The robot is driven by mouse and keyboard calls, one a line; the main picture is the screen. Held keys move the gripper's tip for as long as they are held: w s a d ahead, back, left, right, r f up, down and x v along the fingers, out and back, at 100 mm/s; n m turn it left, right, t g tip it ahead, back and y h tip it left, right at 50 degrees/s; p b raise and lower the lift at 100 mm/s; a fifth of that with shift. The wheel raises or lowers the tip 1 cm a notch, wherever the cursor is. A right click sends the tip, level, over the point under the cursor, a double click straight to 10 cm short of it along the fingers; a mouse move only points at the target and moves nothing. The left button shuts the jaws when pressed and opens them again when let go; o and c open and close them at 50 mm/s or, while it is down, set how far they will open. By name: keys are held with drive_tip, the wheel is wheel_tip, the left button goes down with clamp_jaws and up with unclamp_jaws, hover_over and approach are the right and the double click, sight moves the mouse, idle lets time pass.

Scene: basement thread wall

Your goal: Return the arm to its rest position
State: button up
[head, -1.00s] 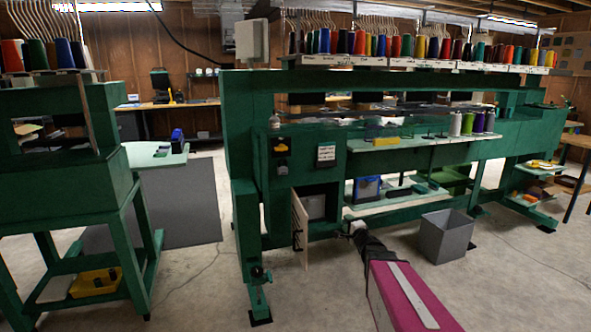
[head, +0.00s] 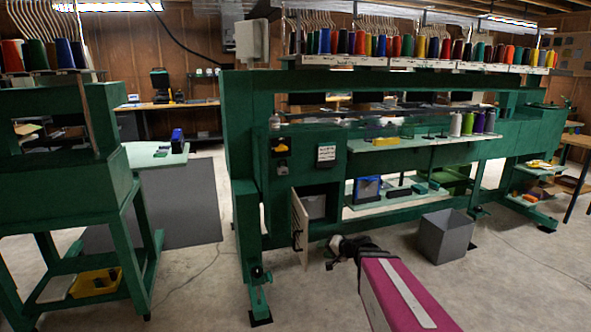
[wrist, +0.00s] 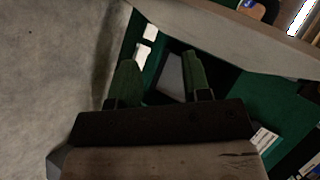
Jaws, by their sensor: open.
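My gripper (head: 331,262) is at the end of my magenta arm, low in front of the green machine frame, just right of the open cabinet door (head: 300,228). It is small and dark in the head view. In the wrist view, my gripper (wrist: 162,78) shows two green fingers spread apart with nothing held between them. A grey surface and dark green panels lie beyond the fingers.
The cabinet door stands ajar close to my gripper. A grey bin (head: 445,238) stands on the floor to the right of my arm. A shelf (head: 395,200) with a blue item is behind. Open concrete floor (head: 530,290) lies at the front right.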

drive_tip(key=s+d+f+n+g+h, duration=0.1)
drive_tip(key=s+d+f+g+h, duration=0.1)
drive_tip(key=s, duration=0.3)
drive_tip(key=s+d+f+n+g+h, duration=0.1)
drive_tip(key=s+d+g+h, duration=0.2)
drive_tip(key=s+h, duration=0.1)
drive_tip(key=s+d+f+n+g+h, duration=0.2)
drive_tip(key=s+g+h, duration=0.1)
drive_tip(key=s, duration=0.3)
drive_tip(key=shift+s+d+f+h, duration=0.15)
drive_tip(key=shift+s+f+h, duration=0.15)
drive_tip(key=shift+s, duration=0.1)
